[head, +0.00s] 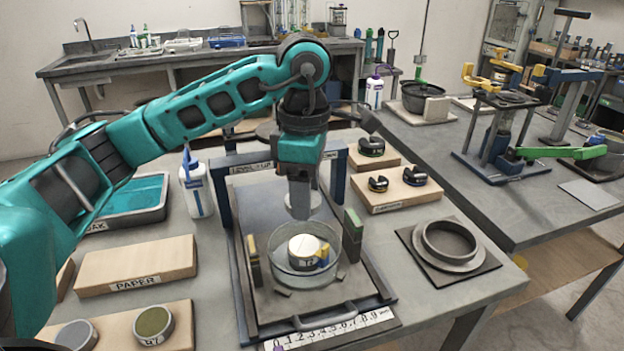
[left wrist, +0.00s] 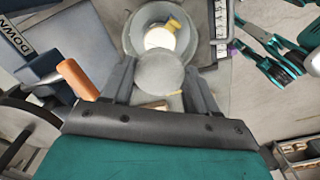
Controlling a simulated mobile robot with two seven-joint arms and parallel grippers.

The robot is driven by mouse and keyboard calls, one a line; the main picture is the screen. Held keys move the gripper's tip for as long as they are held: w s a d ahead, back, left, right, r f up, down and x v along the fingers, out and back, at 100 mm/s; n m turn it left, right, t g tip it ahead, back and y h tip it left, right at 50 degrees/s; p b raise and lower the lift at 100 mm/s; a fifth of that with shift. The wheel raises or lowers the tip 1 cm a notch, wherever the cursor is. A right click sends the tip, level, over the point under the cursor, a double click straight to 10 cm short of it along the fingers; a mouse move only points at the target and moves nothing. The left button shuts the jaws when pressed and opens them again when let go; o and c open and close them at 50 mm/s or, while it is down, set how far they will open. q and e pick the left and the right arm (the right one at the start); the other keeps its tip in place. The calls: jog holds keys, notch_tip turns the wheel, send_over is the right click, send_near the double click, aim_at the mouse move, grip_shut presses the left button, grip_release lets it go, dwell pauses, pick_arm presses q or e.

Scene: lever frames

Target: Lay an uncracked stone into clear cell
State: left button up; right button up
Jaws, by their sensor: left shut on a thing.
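My left gripper (head: 299,188) points down over the framed stand and is shut on a grey round stone (head: 301,205). The stone also shows between the two fingers in the left wrist view (left wrist: 160,74); I see no crack on the side that shows. The clear cell (head: 341,262) is a see-through round wall standing on the stand's plate, just below the stone. Inside it sits a round piece with a pale top (head: 305,246) and a yellow part. In the left wrist view the stone partly overlaps the cell (left wrist: 132,38). My right gripper is not in view.
A grey stone (head: 76,335) and a green stone (head: 153,322) lie on a wooden board at front left. Small upright posts flank the cell, and the blue frame (head: 222,190) stands behind. A dark ring (head: 449,243) lies on a plate at right. The PAPER board (head: 140,262) is bare.

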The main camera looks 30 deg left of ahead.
pick_arm(q)
jog(key=shift+s+f, duration=0.1)
jog(key=shift+f, duration=0.4)
jog(key=b, duration=0.4)
send_over(307, 245)
jog(key=shift+s+f, duration=0.1)
jog(key=shift+f, duration=2.6)
jog(key=shift+f+b, duration=1.05)
jog(key=shift+b, duration=0.05)
jog(key=shift+f+b, duration=0.15)
jog(key=shift+b, duration=0.15)
jog(key=o, duration=1.2)
